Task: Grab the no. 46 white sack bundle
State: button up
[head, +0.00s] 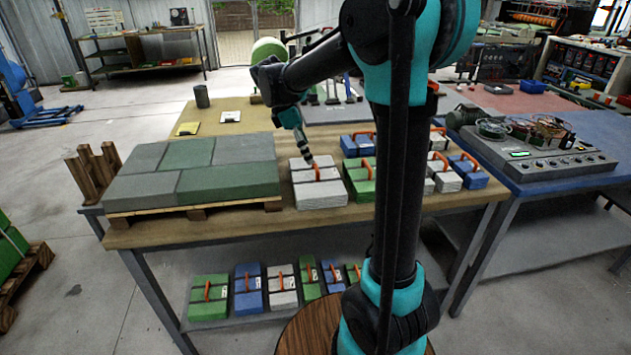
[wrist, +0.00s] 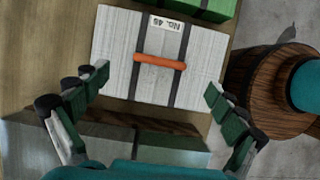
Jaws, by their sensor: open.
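The no. 46 white sack bundle (head: 318,188) lies on the wooden table, right of the loaded pallet. It has dark straps and an orange handle across its top. In the wrist view the white bundle (wrist: 118,62) shows a label reading "No. 46" and its orange handle (wrist: 160,59) between the straps. My gripper (wrist: 158,83) is open, its two fingers spread on either side of the bundle's near part, with nothing held. In the head view my gripper (head: 309,160) is just above the bundle's handle; whether it touches the bundle cannot be told.
A pallet of grey-green sacks (head: 195,172) stands close on the left. A green bundle (head: 361,186) sits close on the right, with blue and white bundles beyond. More bundles (head: 248,290) lie on the lower shelf. A wooden round stool-like top (wrist: 265,90) shows in the wrist view.

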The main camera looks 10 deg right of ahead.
aim_at(315, 164)
jog(key=shift+x, duration=3.2)
jog(key=shift+d, duration=0.1)
jog(key=shift+c, duration=0.4)
jog(key=c, duration=1.9)
jog(key=shift+o, duration=0.2)
jog(key=shift+r, duration=0.15)
